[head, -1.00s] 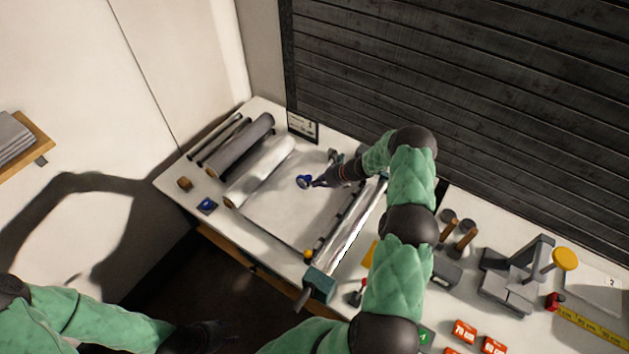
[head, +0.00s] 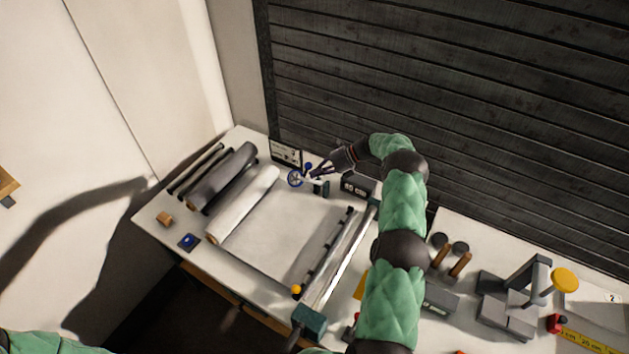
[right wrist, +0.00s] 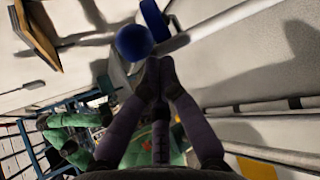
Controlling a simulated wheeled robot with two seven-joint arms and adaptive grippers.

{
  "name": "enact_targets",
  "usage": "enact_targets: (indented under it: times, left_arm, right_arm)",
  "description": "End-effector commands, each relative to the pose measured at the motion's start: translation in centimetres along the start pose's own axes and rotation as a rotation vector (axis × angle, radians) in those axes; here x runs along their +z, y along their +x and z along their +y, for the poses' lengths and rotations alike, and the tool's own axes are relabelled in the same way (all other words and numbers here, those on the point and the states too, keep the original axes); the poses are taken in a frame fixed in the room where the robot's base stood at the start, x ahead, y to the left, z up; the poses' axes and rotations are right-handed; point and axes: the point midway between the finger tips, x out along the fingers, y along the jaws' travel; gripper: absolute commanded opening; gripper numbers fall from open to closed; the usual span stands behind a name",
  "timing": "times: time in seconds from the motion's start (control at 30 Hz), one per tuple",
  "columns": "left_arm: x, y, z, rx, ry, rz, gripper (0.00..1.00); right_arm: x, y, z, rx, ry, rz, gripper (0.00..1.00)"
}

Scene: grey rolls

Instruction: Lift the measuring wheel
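The measuring wheel (head: 295,178) shows as a blue ring near the back edge of the table, with a blue ball (head: 308,166) beside it. My right gripper (head: 313,174) is at the wheel, its fingers close together on the wheel's thin part. In the right wrist view the fingertips (right wrist: 159,64) meet just below the blue ball (right wrist: 134,42), and part of the blue wheel (right wrist: 153,18) shows beyond. The fingers partly hide the grip point. The wheel appears raised above the table. My left gripper is out of the head view.
A white roll (head: 244,203) with its unrolled sheet and dark grey rolls (head: 222,178) lie left of the wheel. A small sign (head: 285,153) stands behind. A dark labelled box (head: 357,186) is to the right, and a metal cutting bar (head: 340,258) edges the sheet.

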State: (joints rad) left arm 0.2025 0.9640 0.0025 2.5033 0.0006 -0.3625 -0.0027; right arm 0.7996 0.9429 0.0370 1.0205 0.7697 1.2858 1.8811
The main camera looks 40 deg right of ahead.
Motion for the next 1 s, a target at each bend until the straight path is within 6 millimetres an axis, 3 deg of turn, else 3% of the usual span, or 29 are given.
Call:
enact_targets:
  times: [0.7, 1.0]
  left_arm:
    - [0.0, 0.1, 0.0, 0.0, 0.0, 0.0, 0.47]
    - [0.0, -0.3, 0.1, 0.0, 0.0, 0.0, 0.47]
  right_arm:
    - [0.3, -0.4, 0.0, -0.001, -0.001, -0.001, 0.0]
    - [-2.3, 1.4, 0.1, 0.007, 0.0, 0.008, 0.0]
